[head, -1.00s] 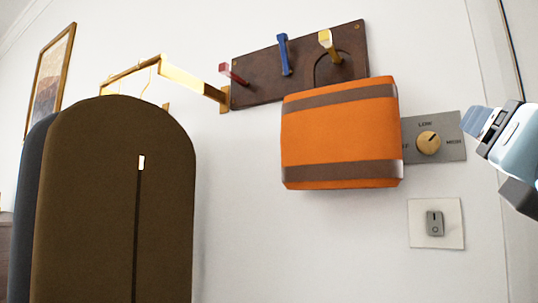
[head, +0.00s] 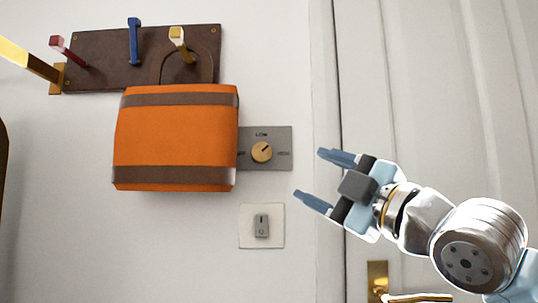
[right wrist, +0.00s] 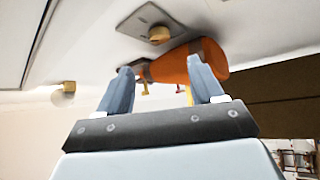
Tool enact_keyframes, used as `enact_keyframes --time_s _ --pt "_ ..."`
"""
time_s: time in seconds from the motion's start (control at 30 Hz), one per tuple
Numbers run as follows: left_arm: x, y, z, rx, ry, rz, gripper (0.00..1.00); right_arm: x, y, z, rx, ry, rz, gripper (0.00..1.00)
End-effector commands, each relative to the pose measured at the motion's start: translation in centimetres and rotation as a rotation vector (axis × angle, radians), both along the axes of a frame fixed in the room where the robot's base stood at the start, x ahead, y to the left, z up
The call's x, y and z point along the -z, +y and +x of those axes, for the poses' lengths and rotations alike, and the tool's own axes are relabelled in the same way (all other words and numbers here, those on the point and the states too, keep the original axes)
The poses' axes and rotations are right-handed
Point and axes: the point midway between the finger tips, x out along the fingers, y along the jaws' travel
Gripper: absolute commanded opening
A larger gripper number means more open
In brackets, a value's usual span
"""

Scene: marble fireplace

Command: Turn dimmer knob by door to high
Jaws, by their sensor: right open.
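The dimmer knob (head: 261,152) is a round yellow-tan dial on a grey plate (head: 282,134) on the wall, right of an orange bag. Its pointer line tilts up and to the right. The word LOW shows above it; the label at right is too small to read now. The knob also shows in the right wrist view (right wrist: 159,34), beyond the fingers. My right gripper (head: 318,178) is open and empty, in front of the wall and door frame, right of and a little below the knob, apart from it. My left gripper is not in view.
The orange bag (head: 175,135) hangs from a dark hook board (head: 100,62) and hides the plate's left end. A light switch (head: 262,225) is below the knob. A white door (head: 430,100) with a brass handle (head: 415,298) is at right.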

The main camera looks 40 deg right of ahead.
Motion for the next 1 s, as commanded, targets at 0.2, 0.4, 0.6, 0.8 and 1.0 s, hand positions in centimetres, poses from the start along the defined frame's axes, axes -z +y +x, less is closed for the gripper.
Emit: enact_keyframes --time_s 0.2,0.4,0.6,0.8,1.0 --pt "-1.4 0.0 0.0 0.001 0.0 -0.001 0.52 -2.0 0.2 4.1 -0.001 0.0 -0.005 0.67" --pt "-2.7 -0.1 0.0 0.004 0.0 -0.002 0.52 -3.6 0.2 8.3 0.0 -0.001 -0.005 0.67" --pt "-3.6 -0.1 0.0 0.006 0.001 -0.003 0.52 -4.5 0.2 11.1 0.001 -0.001 -0.004 0.67" --pt "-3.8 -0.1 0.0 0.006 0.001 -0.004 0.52 -4.7 0.2 11.9 0.002 -0.001 -0.004 0.67" --pt "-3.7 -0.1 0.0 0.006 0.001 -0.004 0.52 -4.6 0.2 11.9 0.003 -0.002 -0.004 0.67"
